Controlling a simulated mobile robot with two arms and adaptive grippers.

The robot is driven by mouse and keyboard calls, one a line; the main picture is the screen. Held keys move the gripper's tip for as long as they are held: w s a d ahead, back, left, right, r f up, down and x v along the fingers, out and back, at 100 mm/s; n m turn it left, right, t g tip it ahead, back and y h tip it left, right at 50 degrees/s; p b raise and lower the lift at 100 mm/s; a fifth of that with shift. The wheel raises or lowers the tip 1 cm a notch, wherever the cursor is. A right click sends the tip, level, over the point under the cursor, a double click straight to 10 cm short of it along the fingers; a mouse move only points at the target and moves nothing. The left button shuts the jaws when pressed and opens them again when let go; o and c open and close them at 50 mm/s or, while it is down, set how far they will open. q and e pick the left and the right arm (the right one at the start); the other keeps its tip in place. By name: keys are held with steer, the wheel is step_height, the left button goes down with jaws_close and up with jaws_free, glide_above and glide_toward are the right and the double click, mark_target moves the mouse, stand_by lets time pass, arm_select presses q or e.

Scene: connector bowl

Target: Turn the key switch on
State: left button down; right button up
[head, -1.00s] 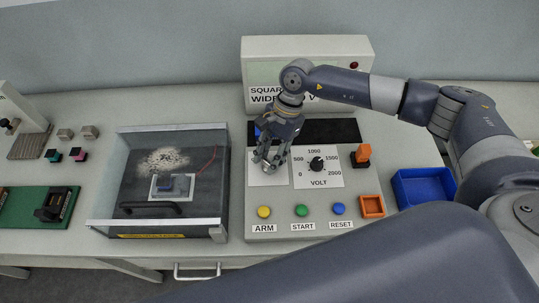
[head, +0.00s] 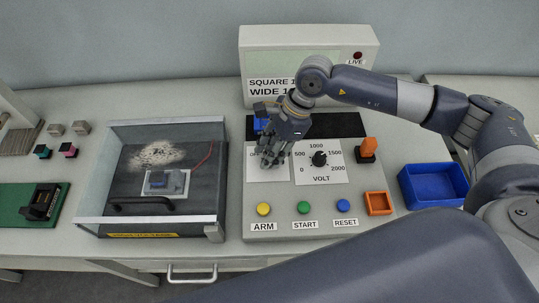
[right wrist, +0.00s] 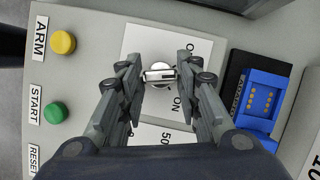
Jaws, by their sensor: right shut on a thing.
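The key switch (right wrist: 159,74) is a silver knob with a flat bar grip on a white plate, seen in the right wrist view. The plate carries an ON label below it and a partly hidden label starting with O above it. The bar lies nearly level across that picture. My right gripper (right wrist: 160,76) has its fingers on either side of the key and is shut on it. In the head view my right gripper (head: 268,161) points down over the plate (head: 256,174) and hides the key. My left gripper is not in view.
Beside the plate are the VOLT dial (head: 319,158) and an orange switch (head: 367,148). Yellow ARM (head: 264,209), green START (head: 304,207) and blue RESET (head: 343,206) buttons line the front. A blue connector block (right wrist: 261,101) stands close to the gripper. A clear-walled box (head: 92,188) stands left.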

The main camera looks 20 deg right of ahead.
steer(key=m+t+b, duration=0.1)
steer(key=m+b, duration=0.1)
steer(key=b, duration=0.1)
steer(key=m+t+b, duration=0.1)
steer(key=m+b, duration=0.1)
steer(key=m, duration=0.1)
steer(key=m+t+h+b, duration=0.1)
steer(key=m+b, duration=0.2)
steer(key=shift+s+a+f+b, duration=0.1)
steer(key=shift+s+f+b, duration=0.05)
steer(key=shift+f+b, duration=0.15)
steer(key=shift+r+m+t+h+b, duration=0.15)
steer(key=shift+m+t+h+b, duration=0.15)
steer(key=shift+m+b, duration=0.7)
steer(key=shift+r+m+t+h+b, duration=0.2)
steer(key=shift+m+h+b, duration=0.2)
steer(key=shift+m+b, duration=0.6)
steer(key=o, duration=1)
steer(key=shift+o, duration=0.2)
steer(key=shift+s, duration=0.1)
steer(key=v, duration=1.2)
